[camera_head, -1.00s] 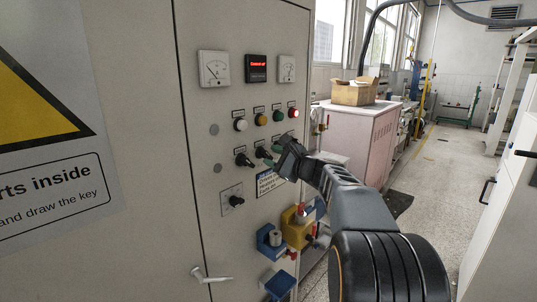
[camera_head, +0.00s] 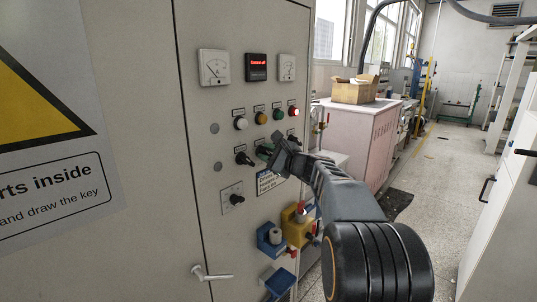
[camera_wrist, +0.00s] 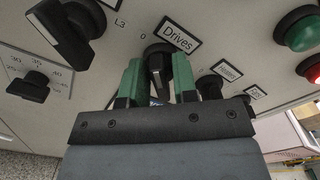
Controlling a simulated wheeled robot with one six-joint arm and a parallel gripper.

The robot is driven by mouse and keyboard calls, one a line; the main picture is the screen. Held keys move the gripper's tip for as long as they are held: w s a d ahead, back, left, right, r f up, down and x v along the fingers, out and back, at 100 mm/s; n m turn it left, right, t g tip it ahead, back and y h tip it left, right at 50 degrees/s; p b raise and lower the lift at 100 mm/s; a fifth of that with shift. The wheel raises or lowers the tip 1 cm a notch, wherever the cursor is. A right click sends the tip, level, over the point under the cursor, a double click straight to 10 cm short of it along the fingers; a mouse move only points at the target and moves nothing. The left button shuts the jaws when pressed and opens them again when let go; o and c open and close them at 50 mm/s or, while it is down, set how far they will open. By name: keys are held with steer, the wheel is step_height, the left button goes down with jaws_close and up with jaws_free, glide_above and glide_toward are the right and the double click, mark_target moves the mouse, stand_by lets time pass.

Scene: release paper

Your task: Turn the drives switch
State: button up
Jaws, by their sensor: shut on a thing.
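The drives switch (camera_wrist: 157,60) is a black rotary knob under a white label reading "Drives", in the upper middle of the wrist view. My gripper (camera_wrist: 158,80) has its two green fingers on either side of this knob and is shut on it. In the head view my gripper (camera_head: 265,151) is at the grey cabinet's front, in the row of black switches below the coloured lamps. There the gripper hides most of the drives switch. The knob's exact pointing direction is hard to tell.
Another black switch (camera_head: 244,158) sits just left of my gripper, with a further knob (camera_head: 236,199) below it. Smaller switches sit to the right, close by. Yellow (camera_head: 297,228) and blue holders stick out below. The floor (camera_head: 440,215) to the right is clear.

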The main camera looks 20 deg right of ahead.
steer(key=m+p, duration=0.2)
steer(key=m, duration=0.1)
steer(key=m+p, duration=0.1)
steer(key=shift+d+r+m+p, duration=0.1)
steer(key=shift+r+m+p, duration=0.2)
steer(key=shift+m, duration=0.1)
steer(key=m+p, duration=0.4)
steer(key=m, duration=0.1)
steer(key=shift+w+d, duration=0.1)
steer(key=m+p, duration=0.4)
steer(key=shift+d+m+p, duration=0.1)
steer(key=shift+m+p, duration=0.2)
steer(key=shift+p, duration=0.05)
steer(key=m+p, duration=0.3)
steer(key=shift+f, duration=0.2)
steer(key=shift+m, duration=0.4)
steer(key=o, duration=0.7)
steer(key=shift+d+f, duration=0.1)
steer(key=shift+c, duration=0.2)
